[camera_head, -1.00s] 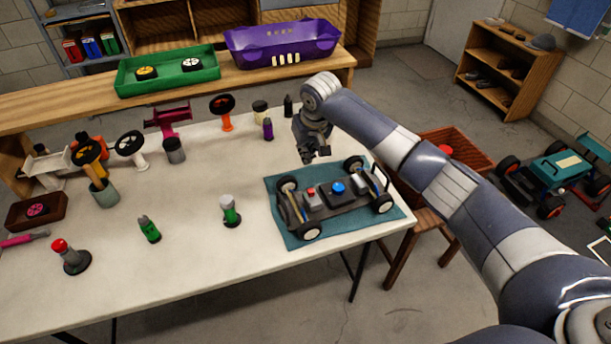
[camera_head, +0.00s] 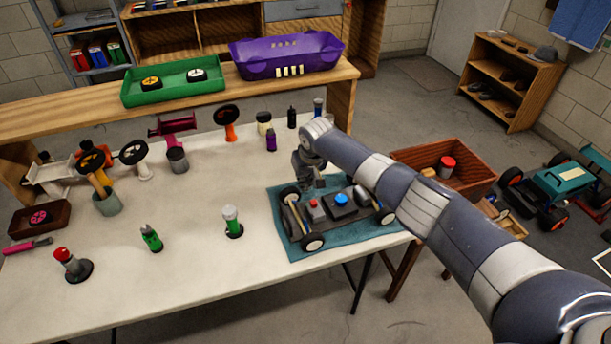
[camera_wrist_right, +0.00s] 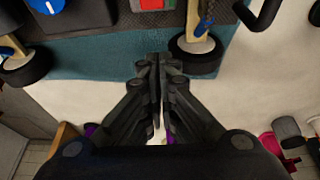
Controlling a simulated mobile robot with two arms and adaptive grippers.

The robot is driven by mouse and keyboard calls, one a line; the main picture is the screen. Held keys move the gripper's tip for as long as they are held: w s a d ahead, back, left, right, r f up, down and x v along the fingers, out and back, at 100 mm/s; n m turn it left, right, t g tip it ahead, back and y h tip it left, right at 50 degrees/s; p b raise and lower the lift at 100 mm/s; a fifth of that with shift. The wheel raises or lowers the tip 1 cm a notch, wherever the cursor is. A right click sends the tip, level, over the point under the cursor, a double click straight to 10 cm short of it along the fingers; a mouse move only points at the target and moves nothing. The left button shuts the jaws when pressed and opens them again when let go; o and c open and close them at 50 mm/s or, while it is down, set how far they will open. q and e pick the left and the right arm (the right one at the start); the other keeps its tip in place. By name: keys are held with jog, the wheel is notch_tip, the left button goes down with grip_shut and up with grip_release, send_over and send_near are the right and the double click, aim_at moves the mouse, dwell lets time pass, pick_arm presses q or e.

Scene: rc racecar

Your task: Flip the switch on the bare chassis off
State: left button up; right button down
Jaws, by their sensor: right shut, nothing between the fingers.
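The bare chassis (camera_head: 328,217) sits on a teal mat (camera_head: 300,250) at the right end of the table. It carries a red-topped grey block (camera_head: 314,205) and a blue knob (camera_head: 341,199) on a dark box. The red part of the block (camera_wrist_right: 152,4) is cut off by the top edge of the right wrist view, with the blue knob (camera_wrist_right: 46,5) to its left. My right gripper (camera_head: 318,184) is low at the chassis' far side, behind the red-topped block. In the right wrist view its fingertips (camera_wrist_right: 160,60) are together and empty, over the mat, beside a wheel (camera_wrist_right: 195,52). My left gripper is not in view.
Several bottles, tools and holders stand on the white table (camera_head: 190,275), left of and behind the chassis. A green tray (camera_head: 172,84) and a purple bin (camera_head: 285,60) sit on the wooden bench behind. A brown crate (camera_head: 470,178) is beyond the table's right end.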

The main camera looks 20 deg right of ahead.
aim_at(314, 204)
jog(key=shift+s+r+p, duration=0.15)
jog(key=shift+s+p, duration=0.2)
jog(key=shift+s, duration=0.15)
jog(key=shift+s+d+p, duration=0.2)
jog(key=shift+s+p, duration=0.5)
jog(key=shift+s, duration=0.8)
